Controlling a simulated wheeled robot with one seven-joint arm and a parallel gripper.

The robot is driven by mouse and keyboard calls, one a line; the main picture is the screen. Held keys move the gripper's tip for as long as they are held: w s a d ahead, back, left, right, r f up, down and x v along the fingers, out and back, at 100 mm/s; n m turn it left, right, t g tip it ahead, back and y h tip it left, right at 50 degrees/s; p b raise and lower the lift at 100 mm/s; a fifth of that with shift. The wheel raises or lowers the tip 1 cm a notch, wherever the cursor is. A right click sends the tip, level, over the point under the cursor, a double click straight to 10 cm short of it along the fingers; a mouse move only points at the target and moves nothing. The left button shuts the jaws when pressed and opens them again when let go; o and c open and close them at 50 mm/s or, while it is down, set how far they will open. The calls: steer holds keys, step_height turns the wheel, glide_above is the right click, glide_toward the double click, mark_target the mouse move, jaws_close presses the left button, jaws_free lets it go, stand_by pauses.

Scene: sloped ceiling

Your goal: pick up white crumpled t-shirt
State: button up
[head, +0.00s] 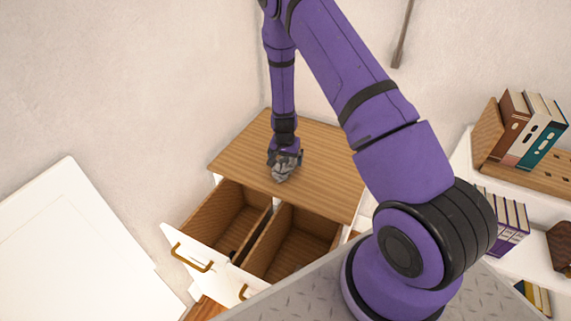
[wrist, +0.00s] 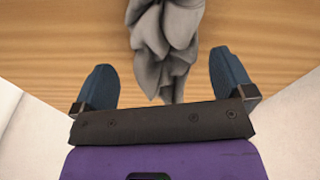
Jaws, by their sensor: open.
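A crumpled t-shirt (wrist: 164,50), grey-white in this light, lies on the wooden top (head: 320,165) of a cabinet. In the wrist view it runs from the top edge down between the two fingers. My gripper (wrist: 165,85) is open, with one blue finger on each side of the cloth and a gap to each. In the head view my gripper (head: 285,165) points down over the front part of the cabinet top. A small part of the shirt (head: 283,174) shows under it there; the rest is hidden by my gripper.
Two open drawers (head: 262,245) stick out at the front of the cabinet, mostly empty, with a dark item in the left one. A white shelf with books (head: 530,130) stands at the right. A white panel (head: 80,250) is at the left.

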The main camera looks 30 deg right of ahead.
mark_target(286, 163)
steer(key=shift+f, duration=1.5)
steer(key=c, duration=0.9)
steer(key=shift+w+r, duration=0.1)
steer(key=shift+r, duration=0.1)
